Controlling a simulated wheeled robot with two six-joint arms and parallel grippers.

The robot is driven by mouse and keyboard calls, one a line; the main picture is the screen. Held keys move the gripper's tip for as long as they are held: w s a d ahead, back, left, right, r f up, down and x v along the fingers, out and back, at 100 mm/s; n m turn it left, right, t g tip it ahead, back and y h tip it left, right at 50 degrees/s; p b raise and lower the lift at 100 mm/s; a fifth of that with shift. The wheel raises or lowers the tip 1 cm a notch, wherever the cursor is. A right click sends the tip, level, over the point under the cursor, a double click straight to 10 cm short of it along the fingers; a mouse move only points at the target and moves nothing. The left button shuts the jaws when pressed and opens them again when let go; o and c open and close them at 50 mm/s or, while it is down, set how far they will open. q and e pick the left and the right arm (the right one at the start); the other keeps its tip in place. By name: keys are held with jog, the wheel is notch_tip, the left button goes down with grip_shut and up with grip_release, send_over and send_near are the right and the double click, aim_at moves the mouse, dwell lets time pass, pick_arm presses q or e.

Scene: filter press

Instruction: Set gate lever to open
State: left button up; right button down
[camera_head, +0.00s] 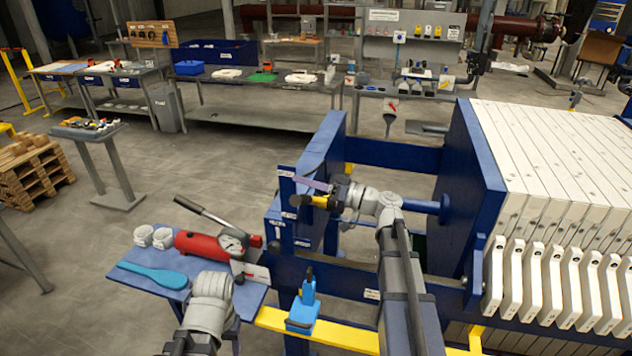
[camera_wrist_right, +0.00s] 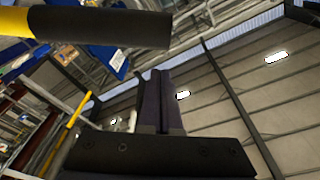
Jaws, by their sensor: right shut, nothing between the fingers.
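The gate lever (camera_head: 318,202) has a yellow grip with a black end and sticks out to the left at the blue post of the press. Its yellow and black grip also crosses the top left of the right wrist view (camera_wrist_right: 110,27). My right gripper (camera_head: 330,188) is beside the lever, at its upper right. Its fingers are shut together and empty in the wrist view (camera_wrist_right: 160,85), with the lever outside them. Whether they touch the lever is unclear. My left arm's wrist is low at the left, by the small blue table; its fingers are not clear.
The small blue table (camera_head: 195,300) carries a red hand pump (camera_head: 205,245) with a gauge, a blue paddle (camera_head: 152,275) and white rolls (camera_head: 153,237). White filter plates (camera_head: 560,150) fill the right side.

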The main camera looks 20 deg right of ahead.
pick_arm(q)
jog(key=shift+f+b, duration=0.6)
jog(key=shift+f, duration=0.45)
pick_arm(e)
jog(key=shift+s+a+f, duration=0.2)
jog(key=shift+s+f, duration=0.55)
jog(key=shift+f, duration=0.25)
jog(key=shift+f, duration=0.1)
